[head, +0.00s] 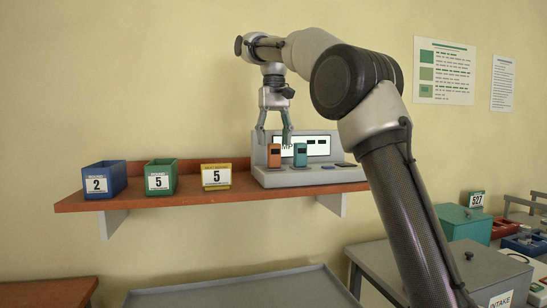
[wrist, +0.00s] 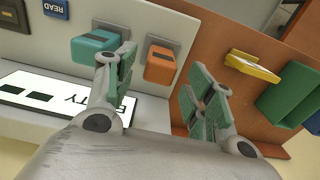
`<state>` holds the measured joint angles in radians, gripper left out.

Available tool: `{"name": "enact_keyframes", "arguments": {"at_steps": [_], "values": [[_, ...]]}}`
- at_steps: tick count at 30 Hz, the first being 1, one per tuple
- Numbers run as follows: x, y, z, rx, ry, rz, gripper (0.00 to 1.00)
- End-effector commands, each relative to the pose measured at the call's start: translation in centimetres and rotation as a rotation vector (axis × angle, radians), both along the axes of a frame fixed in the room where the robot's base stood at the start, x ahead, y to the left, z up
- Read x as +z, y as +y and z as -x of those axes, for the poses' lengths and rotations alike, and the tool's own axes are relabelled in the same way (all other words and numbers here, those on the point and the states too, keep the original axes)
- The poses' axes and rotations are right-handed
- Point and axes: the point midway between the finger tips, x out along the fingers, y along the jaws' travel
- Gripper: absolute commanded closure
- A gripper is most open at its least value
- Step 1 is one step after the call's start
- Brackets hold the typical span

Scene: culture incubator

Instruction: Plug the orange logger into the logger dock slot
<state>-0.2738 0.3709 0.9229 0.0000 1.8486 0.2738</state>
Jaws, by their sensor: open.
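The orange logger (head: 274,156) stands upright on the left part of a grey dock console (head: 262,180), beside a teal logger (head: 300,154). In the wrist view the orange logger (wrist: 160,66) sits on a grey plate, with the teal logger (wrist: 92,52) to its left. My gripper (head: 275,136) is open and points down just above the orange logger. In the wrist view my gripper's fingers (wrist: 164,88) are spread, with the orange logger beyond the gap and nothing between them. I cannot tell which part of the console is the empty dock slot.
The console has a lit screen (head: 318,146) at its back and a blue READ label (wrist: 55,7). Yellow (head: 216,176), green (head: 160,176) and blue (head: 104,179) bins stand left on the wooden shelf (head: 135,202). A teal box (head: 465,222) stands at lower right.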

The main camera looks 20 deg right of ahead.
Motion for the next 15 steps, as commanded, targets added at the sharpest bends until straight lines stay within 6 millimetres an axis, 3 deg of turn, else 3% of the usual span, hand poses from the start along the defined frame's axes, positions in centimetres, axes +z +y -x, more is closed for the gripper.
{"name": "enact_keyframes", "arguments": {"at_steps": [6, 15], "values": [[-3.2, 0.0, 0.1, 0.0, 0.002, 0.0, 0.46], [-5.6, 0.0, 0.0, 0.0, 0.0, 0.0, 0.46]]}}
